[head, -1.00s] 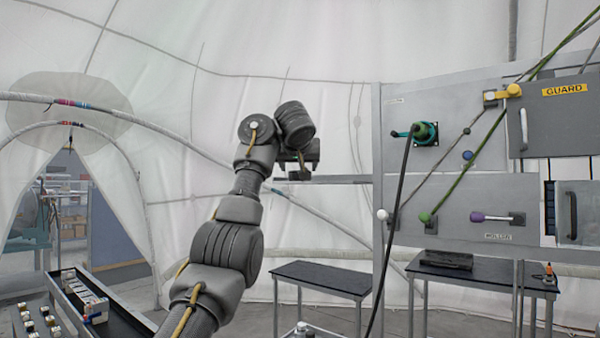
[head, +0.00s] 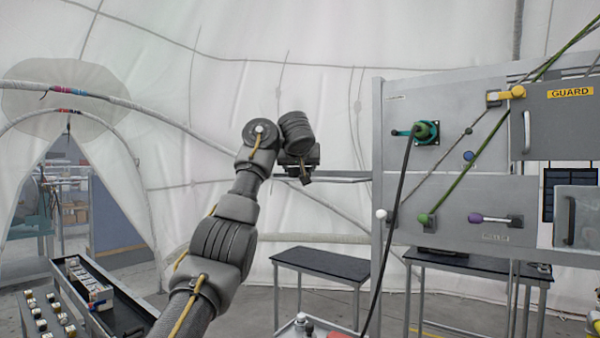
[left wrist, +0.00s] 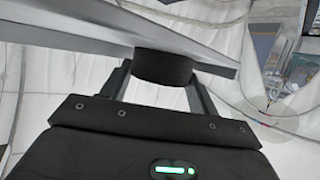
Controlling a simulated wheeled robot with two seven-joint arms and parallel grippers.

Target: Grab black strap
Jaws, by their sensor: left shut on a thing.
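The black strap (left wrist: 163,68) is a short dark band wrapped on a pale grey metal bar (left wrist: 215,66) in the left wrist view. My left gripper (left wrist: 160,92) has one finger on each side of the strap and is shut on it. In the head view my left gripper (head: 304,174) is at the left end of the horizontal bar (head: 346,178) beside the panel frame. The strap is hard to tell from the dark gripper there. My right gripper is out of view.
A grey panel (head: 455,105) with handles, ropes and a black cable (head: 392,215) stands at right. A black-topped table (head: 322,262) is below the gripper. A long black tray (head: 108,300) stands at lower left. White tent fabric lies behind.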

